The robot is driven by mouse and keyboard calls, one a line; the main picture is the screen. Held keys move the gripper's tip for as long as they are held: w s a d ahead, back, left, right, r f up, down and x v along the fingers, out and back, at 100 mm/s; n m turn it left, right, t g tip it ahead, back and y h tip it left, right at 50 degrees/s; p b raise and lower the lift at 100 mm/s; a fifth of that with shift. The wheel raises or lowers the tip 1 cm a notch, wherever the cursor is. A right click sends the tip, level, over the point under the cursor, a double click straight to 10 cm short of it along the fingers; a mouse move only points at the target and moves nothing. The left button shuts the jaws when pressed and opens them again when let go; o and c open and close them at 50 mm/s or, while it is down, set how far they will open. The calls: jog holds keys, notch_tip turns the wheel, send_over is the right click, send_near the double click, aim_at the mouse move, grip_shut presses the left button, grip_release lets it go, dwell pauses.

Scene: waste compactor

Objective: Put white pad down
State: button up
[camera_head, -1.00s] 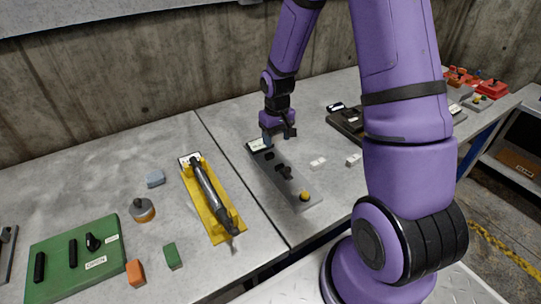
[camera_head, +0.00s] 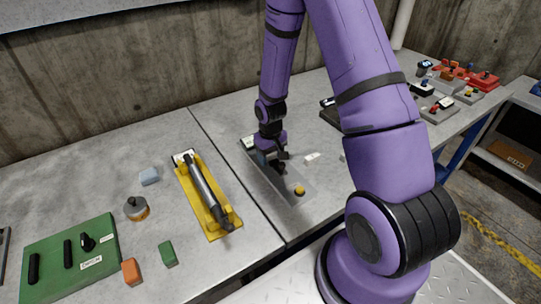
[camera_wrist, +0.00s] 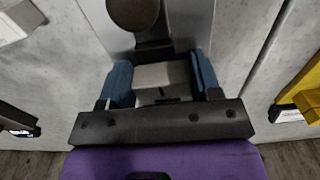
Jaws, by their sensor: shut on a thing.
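My gripper (camera_wrist: 160,82) is shut on a small pale block, which looks like the white pad (camera_wrist: 155,75), between its blue fingers in the wrist view. In the head view my gripper (camera_head: 274,158) is over the grey panel (camera_head: 297,198), close to its black parts. The panel also shows beneath the fingers in the wrist view (camera_wrist: 190,25), with a dark round knob (camera_wrist: 133,12). I cannot tell whether the held pad touches the panel. The head view hides the pad behind my gripper.
Another white block (camera_head: 312,158) lies right of the panel. A green board (camera_head: 70,262) is at the far left. A dark tray (camera_head: 338,118) and red-and-grey boxes (camera_head: 484,80) stand to the right.

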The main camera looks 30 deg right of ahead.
jog(key=o, duration=0.9)
jog(key=shift+f, duration=0.1)
jog(key=s+a+r+t, duration=0.15)
jog(key=s+r, duration=0.25)
jog(key=r, duration=1.2)
jog(key=s+a+r+t, duration=0.15)
jog(key=s+r, duration=0.25)
jog(key=r, duration=1.2)
jog(key=s+a+r, duration=0.1)
jog(key=s+r, duration=0.2)
jog(key=s, duration=0.2)
jog(key=s+a+r+t, duration=0.1)
jog(key=s+r, duration=0.2)
jog(key=s, duration=0.3)
jog(key=s+a+r+t, duration=0.1)
jog(key=s+a+r, duration=0.1)
jog(key=s, duration=0.3)
jog(key=shift+s+r, duration=0.35)
jog(key=shift+r, duration=0.25)
jog(key=shift+d, duration=0.1)
